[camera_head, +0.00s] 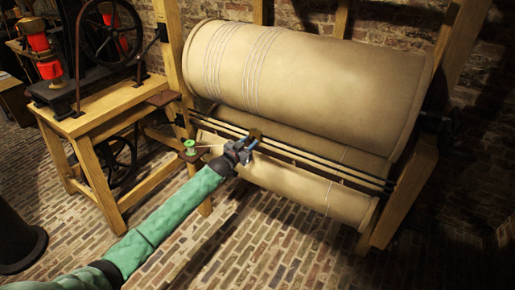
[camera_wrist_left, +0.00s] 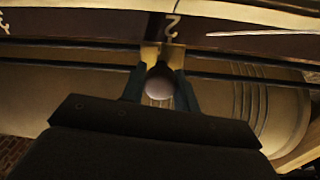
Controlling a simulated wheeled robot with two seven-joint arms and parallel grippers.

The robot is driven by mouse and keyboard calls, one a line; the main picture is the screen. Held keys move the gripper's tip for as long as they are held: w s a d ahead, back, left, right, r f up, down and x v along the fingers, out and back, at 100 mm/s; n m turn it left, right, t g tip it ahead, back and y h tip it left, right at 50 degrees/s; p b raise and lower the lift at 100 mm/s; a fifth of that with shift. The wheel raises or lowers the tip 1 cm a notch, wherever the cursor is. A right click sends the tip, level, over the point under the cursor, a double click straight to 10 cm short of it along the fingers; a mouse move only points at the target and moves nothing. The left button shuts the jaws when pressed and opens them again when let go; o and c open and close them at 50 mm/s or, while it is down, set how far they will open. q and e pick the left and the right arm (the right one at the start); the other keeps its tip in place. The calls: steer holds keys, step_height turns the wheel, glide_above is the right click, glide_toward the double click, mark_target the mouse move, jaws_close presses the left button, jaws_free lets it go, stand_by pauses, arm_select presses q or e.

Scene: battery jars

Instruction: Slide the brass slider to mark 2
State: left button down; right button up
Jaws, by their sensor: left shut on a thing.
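The brass slider (camera_head: 255,134) sits on the dark rails (camera_head: 320,167) in front of the large pale roller. In the left wrist view the slider (camera_wrist_left: 163,53) straddles the rails, with a pale round knob (camera_wrist_left: 160,86) on its near side. My left gripper (camera_head: 246,146) is shut on this knob, one finger on each side. The white mark 2 (camera_wrist_left: 171,26) shows on a dark strip directly beyond the slider, very slightly right of its middle. Other marks are not readable. My right gripper is not in view.
A large pale roller (camera_head: 310,75) wound with cord lies above the rails, and a smaller roller (camera_head: 300,185) lies below. A wooden bench (camera_head: 105,103) with a wheel stands at left. A green spool (camera_head: 190,148) is left of my gripper. Brick floor is open in front.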

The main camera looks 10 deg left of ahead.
mark_target(246, 143)
arm_select(q)
steer(key=shift+w+a, duration=0.1)
steer(key=shift+a, duration=0.25)
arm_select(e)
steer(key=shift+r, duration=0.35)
arm_select(q)
steer(key=c, duration=1.1)
jaws_free()
steer(key=shift+o, duration=0.2)
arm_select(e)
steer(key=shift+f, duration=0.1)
arm_select(q)
steer(key=shift+s+f, duration=0.15)
steer(key=shift+s, duration=0.1)
steer(key=b+v, duration=0.2)
steer(key=v, duration=0.4)
steer(key=shift+s+a, duration=0.1)
steer(key=shift+s, duration=0.05)
steer(key=shift+s+a, duration=0.2)
steer(key=shift+s, duration=0.25)
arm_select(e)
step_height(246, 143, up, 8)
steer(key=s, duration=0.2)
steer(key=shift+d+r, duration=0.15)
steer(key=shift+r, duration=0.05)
